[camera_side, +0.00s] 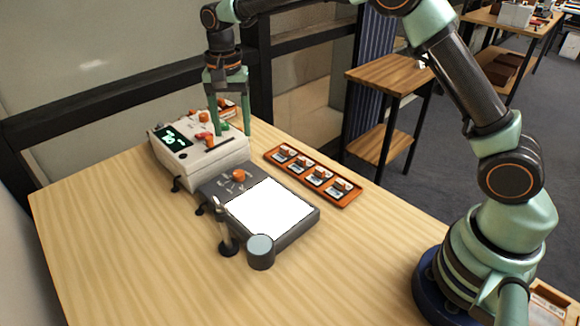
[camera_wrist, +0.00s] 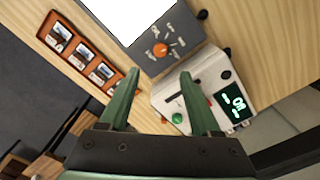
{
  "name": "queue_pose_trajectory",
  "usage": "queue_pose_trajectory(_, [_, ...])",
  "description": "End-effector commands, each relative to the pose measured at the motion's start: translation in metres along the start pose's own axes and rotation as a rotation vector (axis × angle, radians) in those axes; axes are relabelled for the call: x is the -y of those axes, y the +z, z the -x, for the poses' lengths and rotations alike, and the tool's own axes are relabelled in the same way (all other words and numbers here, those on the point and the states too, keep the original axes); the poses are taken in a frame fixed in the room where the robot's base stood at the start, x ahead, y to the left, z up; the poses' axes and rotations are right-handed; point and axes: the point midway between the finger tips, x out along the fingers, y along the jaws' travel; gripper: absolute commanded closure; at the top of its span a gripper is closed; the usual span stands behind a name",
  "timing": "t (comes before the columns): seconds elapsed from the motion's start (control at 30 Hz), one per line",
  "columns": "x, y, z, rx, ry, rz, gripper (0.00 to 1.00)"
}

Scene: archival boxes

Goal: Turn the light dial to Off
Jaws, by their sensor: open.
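The light dial is an orange knob (camera_side: 239,175) on the dark grey control strip of the light box (camera_side: 294,232). The light panel (camera_side: 268,208) glows bright white. In the wrist view the dial (camera_wrist: 160,49) sits among small white labels, too small to read surely; I cannot tell which one it points to. My gripper (camera_side: 231,128) is open and empty, pointing down over the white control box (camera_side: 215,160), behind the dial in the side view. In the wrist view its fingertips (camera_wrist: 159,75) are apart, with the dial beyond them.
The white box has a green-lit display (camera_side: 173,138) and orange, red and green controls. An orange tray (camera_side: 310,176) with several small slides lies right of the light box. A grey round-topped post (camera_side: 260,250) stands at its front corner. The table's front left is clear.

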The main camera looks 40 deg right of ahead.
Motion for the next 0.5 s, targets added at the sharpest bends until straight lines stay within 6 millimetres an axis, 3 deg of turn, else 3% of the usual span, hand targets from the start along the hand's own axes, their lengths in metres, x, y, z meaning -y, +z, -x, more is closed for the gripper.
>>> queue_pose_trajectory(0.17, [0.000, 0.000, -0.017, 0.002, 0.003, -0.002, 0.36])
queue_pose_trajectory(0.5, [-0.001, 0.001, -0.081, 0.002, 0.003, 0.000, 0.36])
